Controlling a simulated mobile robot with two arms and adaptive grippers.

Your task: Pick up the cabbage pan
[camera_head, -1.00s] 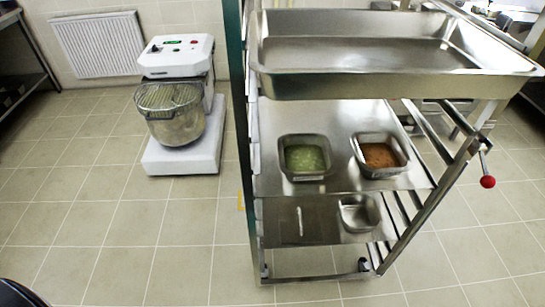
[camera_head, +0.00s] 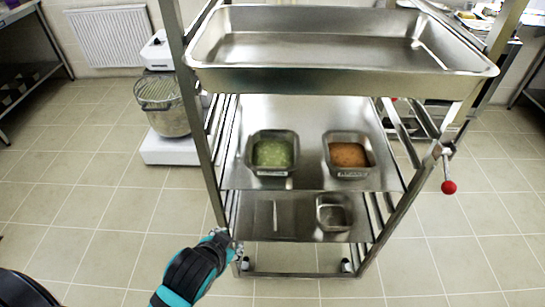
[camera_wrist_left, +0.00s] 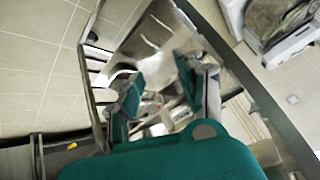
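The pan with pale green contents, which looks like the cabbage pan (camera_head: 271,172), sits on the middle shelf of the steel rack (camera_head: 305,115), left of a pan with orange-brown contents (camera_head: 350,172). My left gripper (camera_head: 229,240) is low at the rack's front left post, below and left of the green pan and apart from it. In the left wrist view its teal fingers (camera_wrist_left: 165,90) are spread, with nothing clearly held between them. I cannot make out the pan in that view. My right gripper is not in view.
A large empty steel tray (camera_head: 345,80) on the top level overhangs the middle shelf. The lower shelf holds an empty small pan (camera_head: 335,213). A red-knobbed lever (camera_head: 449,187) sticks out at the right. A mixer (camera_head: 168,105) stands behind left. The floor in front is clear.

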